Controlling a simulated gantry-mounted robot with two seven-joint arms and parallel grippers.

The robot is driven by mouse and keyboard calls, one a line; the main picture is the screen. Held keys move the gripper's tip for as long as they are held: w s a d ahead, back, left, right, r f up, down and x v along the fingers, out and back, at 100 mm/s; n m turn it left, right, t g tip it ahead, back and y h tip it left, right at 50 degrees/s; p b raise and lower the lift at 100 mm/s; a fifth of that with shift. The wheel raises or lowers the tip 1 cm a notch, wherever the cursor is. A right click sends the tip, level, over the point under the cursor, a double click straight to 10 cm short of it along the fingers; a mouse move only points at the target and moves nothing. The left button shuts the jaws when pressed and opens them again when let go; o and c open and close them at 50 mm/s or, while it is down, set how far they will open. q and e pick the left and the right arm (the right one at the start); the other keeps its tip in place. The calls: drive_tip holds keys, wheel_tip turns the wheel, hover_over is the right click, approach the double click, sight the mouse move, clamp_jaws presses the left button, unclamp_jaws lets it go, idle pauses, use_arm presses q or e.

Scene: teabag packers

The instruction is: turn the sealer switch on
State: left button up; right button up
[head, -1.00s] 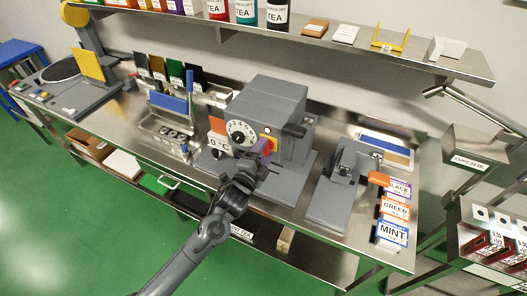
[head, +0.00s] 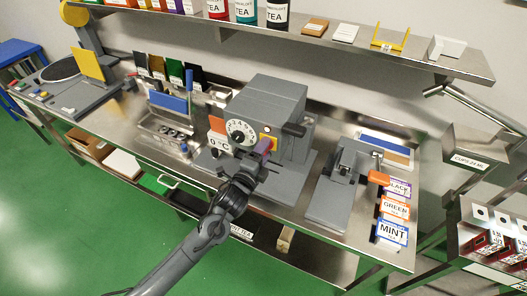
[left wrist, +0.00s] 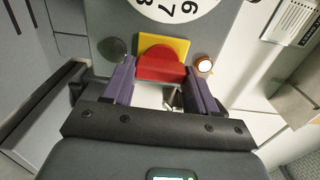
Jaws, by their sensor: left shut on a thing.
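The sealer (head: 270,105) is a grey box-shaped machine in the middle of the bench with a numbered dial (head: 241,133). Its red switch (left wrist: 160,66) sits on a yellow plate (left wrist: 176,44) below the dial in the left wrist view. A small round lamp (left wrist: 204,64) right of the switch looks lit. My left gripper (head: 265,146) is at the sealer's front face. In the left wrist view its purple fingers (left wrist: 160,80) stand on both sides of the switch, shut on it. The fingers partly hide the switch in the head view. My right gripper is not in view.
A metal holder with a blue bar (head: 173,104) stands left of the sealer. A shelf (head: 340,48) runs above the bench. The bench's front edge lies below my arm.

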use_arm(q)
drive_tip(key=o, duration=1.1)
drive_tip(key=shift+c, duration=0.2)
drive_tip(key=shift+s, duration=0.1)
drive_tip(key=v, duration=1)
drive_tip(key=shift+s+a, duration=0.25)
